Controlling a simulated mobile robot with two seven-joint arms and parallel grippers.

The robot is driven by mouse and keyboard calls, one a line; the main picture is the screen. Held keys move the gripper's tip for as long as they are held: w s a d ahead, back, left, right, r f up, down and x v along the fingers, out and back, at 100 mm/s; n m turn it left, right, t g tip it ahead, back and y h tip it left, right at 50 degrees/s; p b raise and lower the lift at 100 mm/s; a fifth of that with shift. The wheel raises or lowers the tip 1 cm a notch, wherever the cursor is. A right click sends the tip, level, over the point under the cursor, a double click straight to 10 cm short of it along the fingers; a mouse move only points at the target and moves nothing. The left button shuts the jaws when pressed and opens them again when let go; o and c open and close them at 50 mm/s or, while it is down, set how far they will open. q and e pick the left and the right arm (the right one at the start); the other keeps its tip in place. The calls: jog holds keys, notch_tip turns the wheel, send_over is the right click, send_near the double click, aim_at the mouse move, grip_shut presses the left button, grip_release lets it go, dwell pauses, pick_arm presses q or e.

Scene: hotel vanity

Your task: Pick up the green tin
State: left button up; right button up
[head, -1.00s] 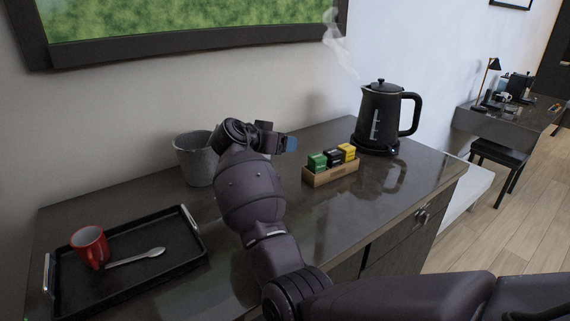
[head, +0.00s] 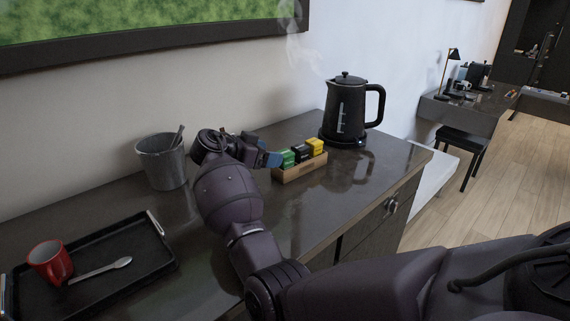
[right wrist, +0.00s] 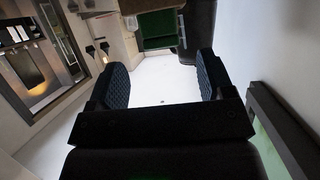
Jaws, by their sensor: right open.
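The green tin (head: 287,157) stands at the left end of a small wooden box (head: 300,172), beside a black tin (head: 301,152) and a yellow tin (head: 316,146). My right gripper (head: 269,157) is just left of the green tin, its blue fingertips close to it. In the right wrist view the fingers are spread apart with nothing between them, and the green tin (right wrist: 160,28) shows beyond them at the top. Whether a finger touches the tin I cannot tell. My left gripper is not in view.
A steaming black kettle (head: 346,110) stands behind and right of the box. A grey bucket (head: 162,164) is behind my right arm. A black tray (head: 150,262) with a red mug (head: 50,262) and a spoon (head: 100,270) lies at left. The counter front right is clear.

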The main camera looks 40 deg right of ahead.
aim_at(285, 163)
jog(key=x, duration=0.5)
jog(key=shift+d+r, duration=0.1)
jog(key=shift+r, duration=0.05)
